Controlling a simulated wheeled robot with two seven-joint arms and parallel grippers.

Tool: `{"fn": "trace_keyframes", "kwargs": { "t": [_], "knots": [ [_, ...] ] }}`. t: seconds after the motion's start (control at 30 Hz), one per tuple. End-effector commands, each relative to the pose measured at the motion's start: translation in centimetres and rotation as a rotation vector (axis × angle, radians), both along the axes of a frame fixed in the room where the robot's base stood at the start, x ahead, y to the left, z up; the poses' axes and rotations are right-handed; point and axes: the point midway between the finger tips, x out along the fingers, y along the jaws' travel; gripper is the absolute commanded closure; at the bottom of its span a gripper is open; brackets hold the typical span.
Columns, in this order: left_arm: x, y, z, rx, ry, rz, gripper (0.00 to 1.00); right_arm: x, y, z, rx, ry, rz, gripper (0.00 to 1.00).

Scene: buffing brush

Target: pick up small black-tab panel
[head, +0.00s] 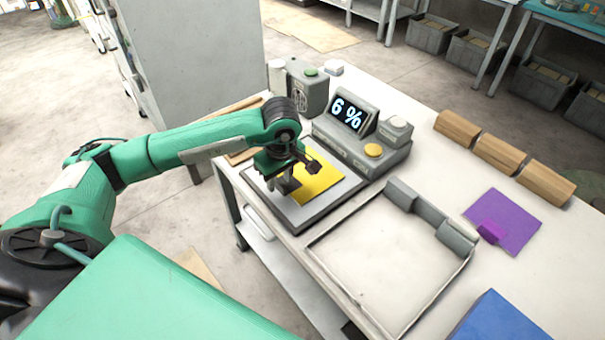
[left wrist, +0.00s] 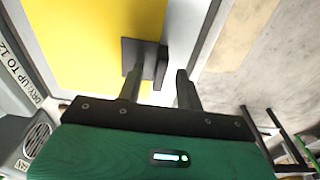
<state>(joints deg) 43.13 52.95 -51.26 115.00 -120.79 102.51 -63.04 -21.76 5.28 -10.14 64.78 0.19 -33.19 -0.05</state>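A yellow panel (head: 320,180) lies on a grey plate (head: 330,205) at the table's left side. Its dark tab shows in the left wrist view (left wrist: 145,62), at the panel's edge; in the head view the gripper largely hides it. My left gripper (head: 287,187) is over the panel's near left part, pointing down. In the left wrist view its two fingers (left wrist: 158,74) are apart, with the tab just ahead of and around the gap. I cannot tell whether a finger touches the tab. My right gripper is not in view.
A grey device with a "6 %" display (head: 350,112) stands behind the plate. To the right are an empty framed area (head: 385,255), a purple panel with a purple tab (head: 510,215), several wooden blocks (head: 497,152) and a blue box (head: 500,320).

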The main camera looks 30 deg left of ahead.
Motion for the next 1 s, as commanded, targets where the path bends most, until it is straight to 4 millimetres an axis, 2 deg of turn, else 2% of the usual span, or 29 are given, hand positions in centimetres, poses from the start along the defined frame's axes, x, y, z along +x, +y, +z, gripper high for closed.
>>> {"fn": "trace_keyframes", "kwargs": {
  "t": [0.07,0.23,0.57,0.73,0.87,1.0],
  "knots": [
    [0.0,0.0,0.0,0.0,0.0,0.0,0.68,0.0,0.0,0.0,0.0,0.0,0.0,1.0],
    [0.0,0.0,0.0,0.0,0.0,0.0,1.0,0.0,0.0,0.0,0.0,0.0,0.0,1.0],
    [0.0,0.0,0.1,0.0,-0.001,0.001,1.0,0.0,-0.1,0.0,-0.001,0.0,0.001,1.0],
    [0.1,0.0,1.0,0.0,-0.002,0.002,1.0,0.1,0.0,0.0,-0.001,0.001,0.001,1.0],
    [0.1,0.0,2.7,0.0,-0.006,0.001,1.0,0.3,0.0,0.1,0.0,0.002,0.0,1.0],
    [0.2,0.0,5.9,0.0,-0.008,0.0,1.0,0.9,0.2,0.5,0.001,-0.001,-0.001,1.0]
  ]
}}
